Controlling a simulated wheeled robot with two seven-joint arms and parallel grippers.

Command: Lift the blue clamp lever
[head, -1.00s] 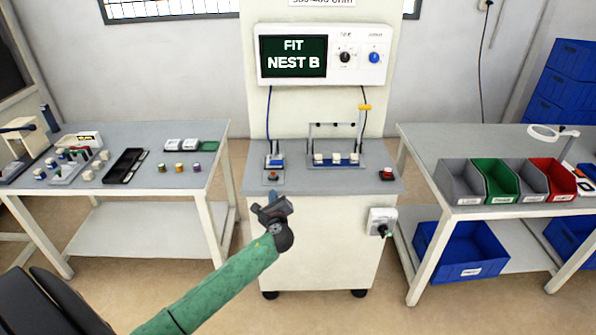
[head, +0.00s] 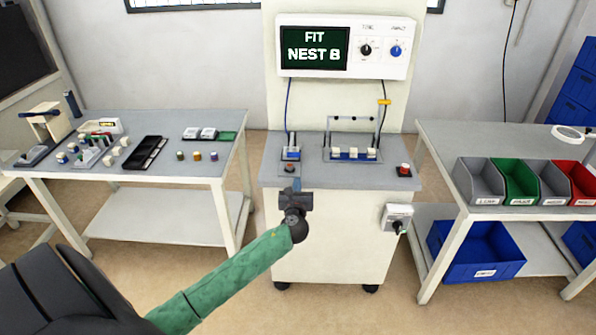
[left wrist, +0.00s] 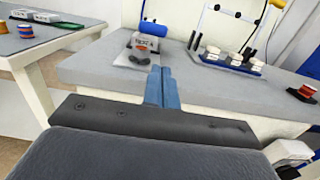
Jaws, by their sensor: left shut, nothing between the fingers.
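My left gripper (head: 296,186) is shut and empty, in front of the front edge of the middle bench. Its blue fingers (left wrist: 161,88) are together in the left wrist view and point toward a small labelled fixture (left wrist: 142,45). A blue cylindrical handle (left wrist: 153,28) tops this fixture, and I take it for the clamp lever. The fingers are apart from it, on the near side. In the head view the fixture (head: 291,153) is small, and the lever is hard to make out. My right gripper is out of view.
A longer fixture (head: 353,155) with white blocks and an upright frame stands to the right. A screen (head: 314,50) reads "FIT NEST B". Side tables (head: 215,166) flank the bench, the right one holding coloured bins (head: 513,190).

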